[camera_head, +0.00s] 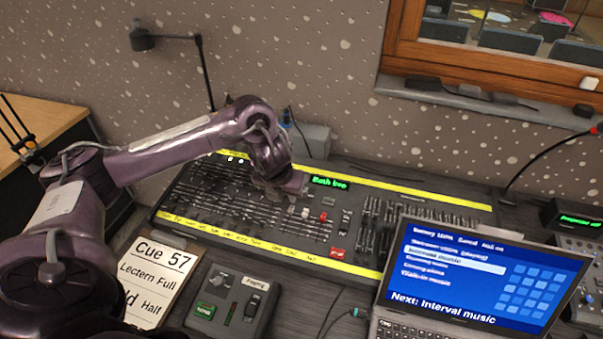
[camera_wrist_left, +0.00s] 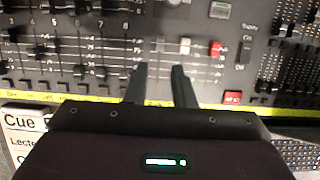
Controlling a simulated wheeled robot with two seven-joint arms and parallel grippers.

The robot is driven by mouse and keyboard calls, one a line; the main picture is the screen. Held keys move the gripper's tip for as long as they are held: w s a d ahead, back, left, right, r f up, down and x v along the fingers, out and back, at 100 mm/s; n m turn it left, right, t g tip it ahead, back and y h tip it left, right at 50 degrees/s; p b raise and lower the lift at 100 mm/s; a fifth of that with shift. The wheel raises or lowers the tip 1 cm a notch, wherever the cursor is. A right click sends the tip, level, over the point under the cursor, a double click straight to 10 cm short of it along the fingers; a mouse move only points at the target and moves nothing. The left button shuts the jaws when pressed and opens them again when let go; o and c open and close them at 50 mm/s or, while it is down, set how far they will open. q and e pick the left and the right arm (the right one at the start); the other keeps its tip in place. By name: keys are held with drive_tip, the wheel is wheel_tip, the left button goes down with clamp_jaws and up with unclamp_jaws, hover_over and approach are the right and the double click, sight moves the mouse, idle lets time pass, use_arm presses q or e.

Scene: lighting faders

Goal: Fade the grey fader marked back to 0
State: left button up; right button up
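The lighting desk (camera_head: 375,270) has rows of faders and a yellow label strip along its front, whose small words I cannot read. A pale grey fader cap (camera_wrist_left: 185,45) stands beside a red cap (camera_wrist_left: 215,48) in the left wrist view. In the head view the pale cap (camera_head: 305,212) is just right of my left gripper (camera_head: 285,190). I cannot tell which fader is marked back. In the left wrist view my left gripper (camera_wrist_left: 160,72) has its two fingers apart over the scale lines, with nothing seen between them. My right gripper is not in view.
Several black faders (camera_wrist_left: 80,72) stand left of the fingers. A red button (camera_wrist_left: 233,97) is at the right. A laptop (camera_head: 480,275), a paging box (camera_head: 235,300) and a cue sheet (camera_head: 155,275) lie in front of the desk. A lamp (camera_head: 205,75) rises behind.

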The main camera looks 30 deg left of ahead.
sight(290, 210)
use_arm(q)
drive_tip(key=b+x, duration=0.6)
drive_tip(key=x, duration=0.1)
drive_tip(key=shift+f+b, duration=0.15)
drive_tip(key=shift+b, duration=0.25)
drive_tip(key=shift+b+x, duration=0.55)
drive_tip(key=shift+x, duration=0.2)
drive_tip(key=shift+w, duration=0.1)
drive_tip(key=c, duration=0.4)
drive_tip(key=shift+c, duration=0.2)
drive_tip(key=shift+s+d+f+p, duration=0.1)
drive_tip(key=shift+s+d+p, duration=0.2)
drive_tip(key=shift+s, duration=0.7)
drive_tip(key=shift+s+d+f+p, duration=0.1)
drive_tip(key=shift+s+d+p, duration=0.2)
drive_tip(key=shift+s, duration=0.65)
drive_tip(key=shift+s+d+f+p, duration=0.1)
drive_tip(key=shift+s+p, duration=0.25)
drive_tip(key=shift+s, duration=0.65)
drive_tip(key=o, duration=0.4)
drive_tip(key=shift+r, duration=0.1)
